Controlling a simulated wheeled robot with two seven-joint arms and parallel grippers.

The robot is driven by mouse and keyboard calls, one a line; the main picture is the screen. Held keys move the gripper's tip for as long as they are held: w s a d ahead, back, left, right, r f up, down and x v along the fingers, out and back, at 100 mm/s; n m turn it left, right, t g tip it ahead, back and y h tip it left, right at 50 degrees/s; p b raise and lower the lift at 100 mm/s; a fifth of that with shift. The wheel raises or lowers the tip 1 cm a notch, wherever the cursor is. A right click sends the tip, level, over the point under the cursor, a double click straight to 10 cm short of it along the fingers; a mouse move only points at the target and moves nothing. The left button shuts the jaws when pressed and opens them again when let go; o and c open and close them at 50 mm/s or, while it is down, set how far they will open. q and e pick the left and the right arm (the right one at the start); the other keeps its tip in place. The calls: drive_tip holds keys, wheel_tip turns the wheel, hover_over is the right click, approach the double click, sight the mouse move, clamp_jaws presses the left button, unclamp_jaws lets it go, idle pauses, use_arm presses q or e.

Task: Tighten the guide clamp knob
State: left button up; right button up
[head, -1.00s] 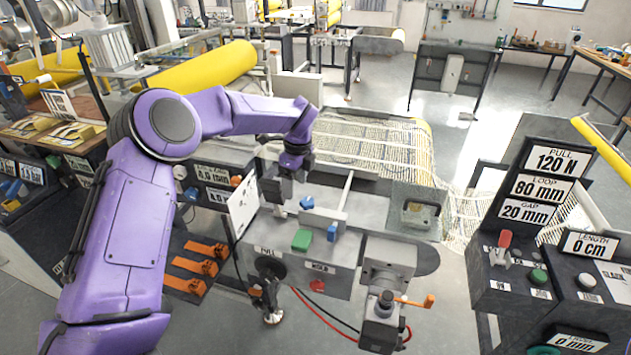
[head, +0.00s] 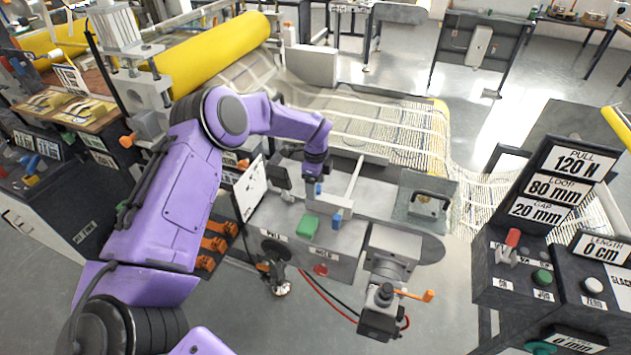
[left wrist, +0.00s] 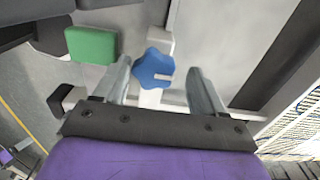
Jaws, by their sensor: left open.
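The blue star-shaped guide clamp knob (left wrist: 152,66) shows in the left wrist view, with a pale mark on its face. My left gripper (left wrist: 160,80) is open, with one grey finger on each side of the knob and visible gaps between. How deep the fingertips reach beside the knob is hard to tell. My right gripper is not in view.
A white panel (head: 249,190) stands left of the gripper. A motor unit with an orange handle (head: 428,296) is at the front right. Netting (head: 400,135) runs behind.

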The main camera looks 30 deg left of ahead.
use_arm(q)
drive_tip(key=shift+s+r, duration=0.15)
drive_tip(key=shift+s, duration=0.05)
drive_tip(key=shift+s+r, duration=0.2)
drive_tip(key=c, duration=0.9)
drive_tip(key=shift+f, duration=0.1)
drive_tip(key=shift+c, duration=0.8)
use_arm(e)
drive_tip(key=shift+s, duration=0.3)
